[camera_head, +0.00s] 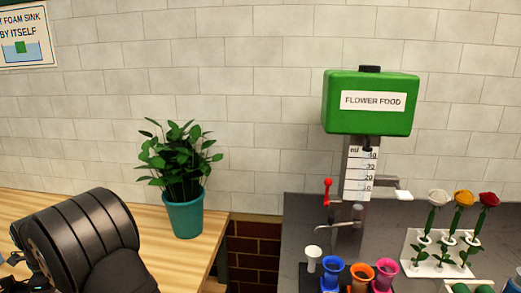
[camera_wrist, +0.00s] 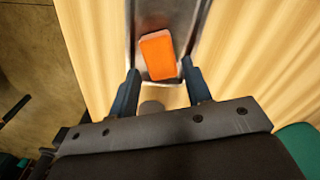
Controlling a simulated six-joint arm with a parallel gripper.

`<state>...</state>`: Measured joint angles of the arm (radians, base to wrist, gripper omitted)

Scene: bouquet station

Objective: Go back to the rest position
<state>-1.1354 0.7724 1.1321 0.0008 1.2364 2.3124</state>
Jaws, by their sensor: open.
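My gripper (camera_wrist: 161,92) shows in the wrist view, with its two dark blue fingers spread apart and nothing between their tips. An orange block (camera_wrist: 158,55) lies in a grey metal tray or sink (camera_wrist: 195,22) just beyond the fingertips, apart from them. In the head view, a dark rounded part of my arm fills the lower left, and the gripper itself is out of sight there.
A potted plant (camera_head: 184,215) stands on the wooden counter (camera_head: 140,225). A green flower food dispenser (camera_head: 370,104) stands on the dark counter (camera_head: 295,225). Blue (camera_head: 331,270), orange (camera_head: 361,275) and pink (camera_head: 385,272) vases stand before it. A white rack (camera_head: 412,248) holds three flowers at the right.

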